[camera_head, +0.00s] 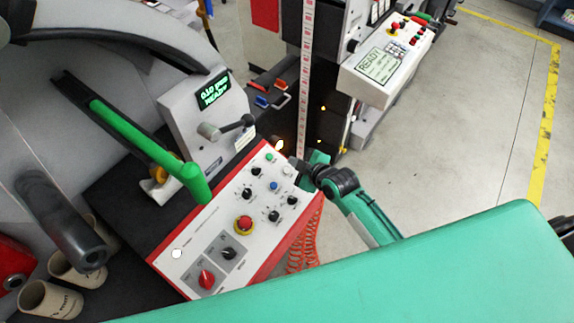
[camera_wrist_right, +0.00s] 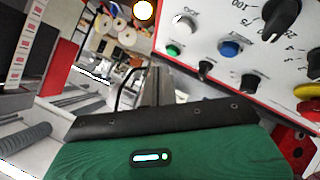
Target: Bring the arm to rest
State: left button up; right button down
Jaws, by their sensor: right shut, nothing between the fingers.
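My right arm (camera_head: 360,205) comes in from the lower right in the head view and reaches to the far right corner of the red-edged control panel (camera_head: 200,244). My right gripper (camera_head: 303,165) is beside that corner, partly hidden by my own arm and wrist. In the right wrist view the gripper's fingers (camera_wrist_right: 157,86) are together with nothing seen between them. The panel's green button (camera_wrist_right: 173,50), white button (camera_wrist_right: 185,22) and blue button (camera_wrist_right: 230,47) are close by on the right. Whether the gripper touches the panel cannot be told. My left gripper is not in view.
A green-handled lever (camera_head: 150,150) and a grey display unit (camera_head: 210,115) stand left of the panel. Paper cores (camera_head: 48,300) lie lower left. A second console (camera_head: 385,62) stands at the back. Open floor (camera_head: 470,130) lies to the right.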

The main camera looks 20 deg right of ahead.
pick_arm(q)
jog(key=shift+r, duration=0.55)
pick_arm(e)
jog(key=shift+s+r, duration=0.15)
jog(key=shift+r, duration=0.35)
